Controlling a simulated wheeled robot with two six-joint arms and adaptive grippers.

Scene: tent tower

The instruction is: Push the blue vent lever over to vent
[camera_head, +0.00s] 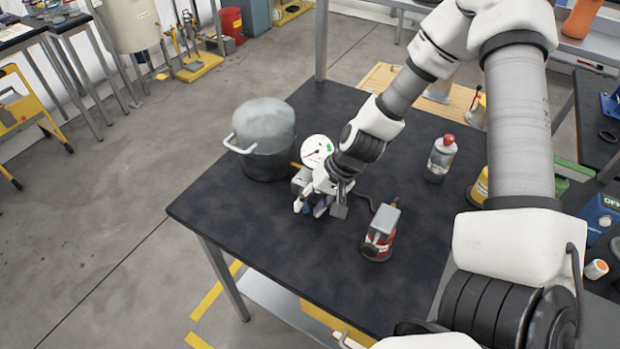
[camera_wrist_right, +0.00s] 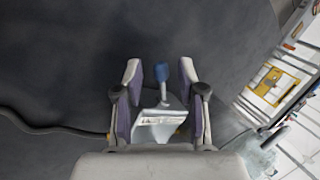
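The blue vent lever (camera_wrist_right: 161,72) stands up on a thin pale stem from a light grey valve block (camera_wrist_right: 160,125) in the right wrist view. My right gripper (camera_wrist_right: 160,78) is open, with one finger on each side of the lever and visible gaps to both. In the head view my right gripper (camera_head: 318,206) points down at the valve on the dark table, and its fingers and wrist mostly hide the lever and block. My left gripper is not in view.
A dark pot with a grey dome (camera_head: 264,120) and a white dial gauge (camera_head: 317,151) stand close by on the dark table (camera_head: 250,215). A red and grey pump (camera_head: 381,232) and a red-capped bottle (camera_head: 440,158) stand to the right. The table's front is clear.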

